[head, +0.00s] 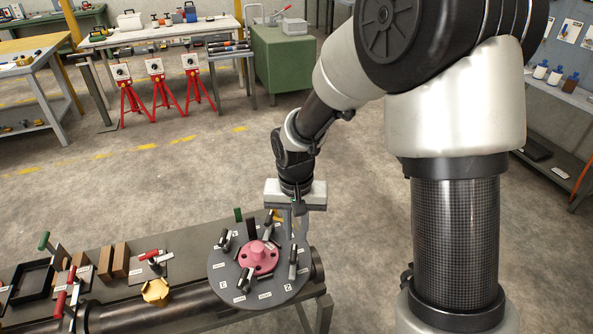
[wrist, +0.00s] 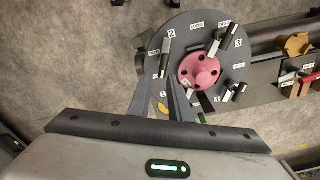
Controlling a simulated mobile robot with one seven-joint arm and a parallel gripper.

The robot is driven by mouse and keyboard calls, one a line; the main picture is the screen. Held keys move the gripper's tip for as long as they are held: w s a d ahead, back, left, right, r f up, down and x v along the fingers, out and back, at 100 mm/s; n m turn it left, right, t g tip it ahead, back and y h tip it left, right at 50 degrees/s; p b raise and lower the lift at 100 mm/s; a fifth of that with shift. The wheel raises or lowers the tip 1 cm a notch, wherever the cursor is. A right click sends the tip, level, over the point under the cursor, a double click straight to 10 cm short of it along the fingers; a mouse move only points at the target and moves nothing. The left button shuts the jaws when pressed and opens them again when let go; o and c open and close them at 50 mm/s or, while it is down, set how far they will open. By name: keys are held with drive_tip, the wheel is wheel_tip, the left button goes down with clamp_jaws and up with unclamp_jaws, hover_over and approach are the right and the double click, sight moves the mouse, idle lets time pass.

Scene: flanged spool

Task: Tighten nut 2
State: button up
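The dark round flange (head: 222,275) of the spool has a pink hub (head: 259,257) in its middle. Several nuts with black-and-grey handles sit around the hub, with number tags and LOOSE and TIGHT labels. In the wrist view, tag 2 (wrist: 171,33) is at the flange's upper left. Nut 2's handle (wrist: 166,54) stands beside it, its lower end close to my fingertips. My gripper (wrist: 168,79) reaches down at the flange's edge; in the head view it (head: 297,236) is above this handle. The fingertips are close together; whether they touch or grip the handle is unclear.
A yellow part (head: 156,290), wooden blocks (head: 113,262) and red-handled clamps (head: 61,302) lie on the bench left of the flange. A dark pipe (head: 140,312) runs along the bench's front. Open floor (head: 180,190) lies behind the bench.

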sight(294, 252)
drive_tip(key=f+b, duration=0.2)
drive_tip(key=f, duration=0.2)
drive_tip(key=f+b, duration=0.2)
drive_tip(key=f, duration=0.2)
drive_tip(key=f+b, duration=0.2)
drive_tip(key=f, duration=0.2)
drive_tip(key=shift+w+a+f, duration=0.15)
drive_tip(key=shift+a+f, duration=0.05)
drive_tip(key=shift+a, duration=0.2)
drive_tip(key=shift+w+r+m+p, duration=0.15)
drive_tip(key=shift+r+m+p, duration=0.35)
drive_tip(key=shift+r+m, duration=0.55)
drive_tip(key=m, duration=0.4)
drive_tip(key=shift+f, duration=0.1)
drive_tip(key=m, duration=0.7)
drive_tip(key=shift+f+m+b, duration=0.25)
drive_tip(key=shift+m+b, duration=0.3)
drive_tip(key=shift+m, duration=0.6)
drive_tip(key=m, duration=0.3)
drive_tip(key=shift+r, duration=0.3)
drive_tip(key=m+p, duration=0.1)
drive_tip(key=m, duration=0.2)
drive_tip(key=shift+r+p, duration=0.1)
drive_tip(key=shift+p, duration=0.25)
drive_tip(key=shift+m, duration=0.5)
drive_tip(key=shift+f+n, duration=0.2)
drive_tip(key=shift+n, duration=1)
wheel_tip(294, 252, up, 7)
drive_tip(key=p, duration=0.5)
drive_tip(key=shift+p, duration=0.35)
